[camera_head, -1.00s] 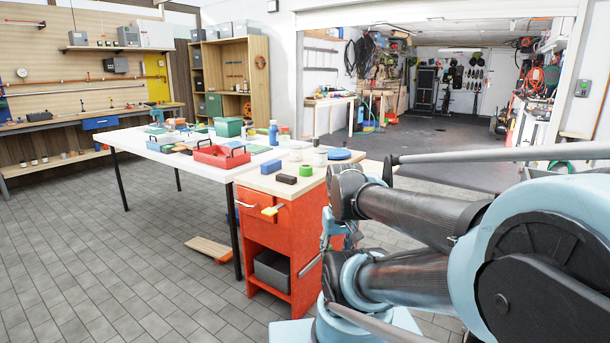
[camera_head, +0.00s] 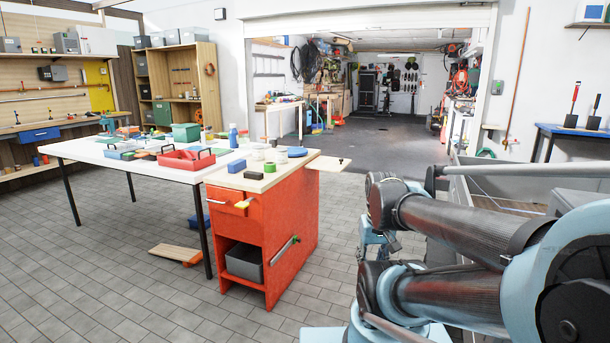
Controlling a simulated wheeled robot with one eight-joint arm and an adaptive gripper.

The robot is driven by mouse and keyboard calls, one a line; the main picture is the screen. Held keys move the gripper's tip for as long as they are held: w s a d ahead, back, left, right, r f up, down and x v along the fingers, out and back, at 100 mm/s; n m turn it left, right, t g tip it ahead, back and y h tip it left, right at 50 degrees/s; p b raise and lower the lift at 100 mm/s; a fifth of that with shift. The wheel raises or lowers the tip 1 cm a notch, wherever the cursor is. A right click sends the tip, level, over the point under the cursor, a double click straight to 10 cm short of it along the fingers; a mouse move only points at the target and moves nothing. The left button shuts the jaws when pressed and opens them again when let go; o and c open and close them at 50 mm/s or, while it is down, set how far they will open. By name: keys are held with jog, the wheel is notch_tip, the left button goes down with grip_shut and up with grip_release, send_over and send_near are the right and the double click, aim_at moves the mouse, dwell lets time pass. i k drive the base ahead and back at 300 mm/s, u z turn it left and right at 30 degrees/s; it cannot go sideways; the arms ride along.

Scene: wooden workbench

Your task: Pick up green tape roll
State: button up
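The green tape roll (camera_head: 270,167) is a small bright green ring on the wooden top of the red cabinet (camera_head: 290,240). It sits near the front right of that top, just right of a dark blue-black block (camera_head: 253,175). Nothing visible touches it from above. My arm's dark links and light blue joints fill the lower right, well apart from the cabinet. I cannot make out my gripper or its fingers.
Jars (camera_head: 257,152) and a blue disc (camera_head: 297,152) stand behind the roll. A blue bottle (camera_head: 233,136) and a red tray (camera_head: 187,160) are on the white table (camera_head: 85,151). A plank (camera_head: 176,254) lies on the floor. Open floor lies before the cabinet.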

aim_at(269, 166)
jog(key=z, duration=0.25)
jog(key=k, duration=0.55)
jog(key=u, duration=0.3)
jog(key=i, duration=0.7)
jog(key=u, duration=0.7)
jog(key=i, duration=1.5)
jog(key=z, duration=0.35)
